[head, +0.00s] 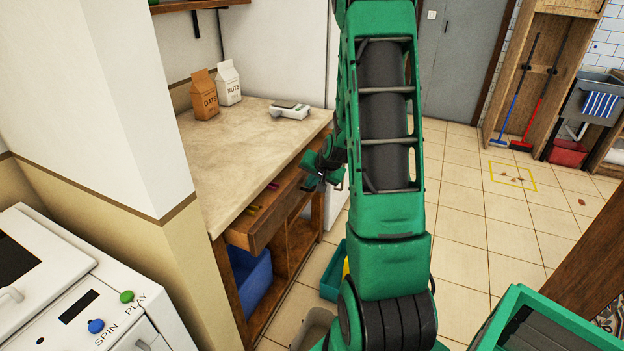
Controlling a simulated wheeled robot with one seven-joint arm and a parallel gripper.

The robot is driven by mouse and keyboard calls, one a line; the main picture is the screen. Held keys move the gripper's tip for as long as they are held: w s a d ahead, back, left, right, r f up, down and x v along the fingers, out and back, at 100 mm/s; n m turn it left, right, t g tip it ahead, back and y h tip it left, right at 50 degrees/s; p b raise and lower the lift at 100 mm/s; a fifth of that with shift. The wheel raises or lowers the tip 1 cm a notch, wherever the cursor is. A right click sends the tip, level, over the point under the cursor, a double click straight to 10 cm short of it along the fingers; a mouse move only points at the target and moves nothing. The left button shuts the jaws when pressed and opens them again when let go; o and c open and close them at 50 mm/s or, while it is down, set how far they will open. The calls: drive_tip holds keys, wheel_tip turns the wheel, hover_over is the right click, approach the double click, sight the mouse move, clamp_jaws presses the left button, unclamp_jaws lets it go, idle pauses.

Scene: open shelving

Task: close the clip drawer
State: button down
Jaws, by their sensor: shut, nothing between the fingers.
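The wooden clip drawer (262,236) is pulled out from under the counter. A pink clip (272,186) and a yellow-green clip (253,210) show inside it. My gripper (317,182) is at the far right end of the drawer, close to its front. Its fingers are shut with nothing between them. I cannot tell whether it touches the drawer. My green arm hides the floor and wall behind it.
The counter (235,155) holds a dates carton (205,95), a nuts carton (229,83) and a scale-like device (290,110). A blue bin (250,278) sits below. A white washer (60,290) is at left. A teal crate (333,275) is on the floor.

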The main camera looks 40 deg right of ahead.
drive_tip(key=shift+w+d+f, duration=0.1)
drive_tip(key=shift+w+f, duration=0.25)
drive_tip(key=shift+f, duration=0.15)
drive_tip(key=w+a, duration=0.1)
drive_tip(key=w, duration=0.1)
drive_tip(key=w+a, duration=0.1)
drive_tip(key=w, duration=0.3)
drive_tip(key=shift+w+a, duration=0.3)
drive_tip(key=shift+a, duration=0.1)
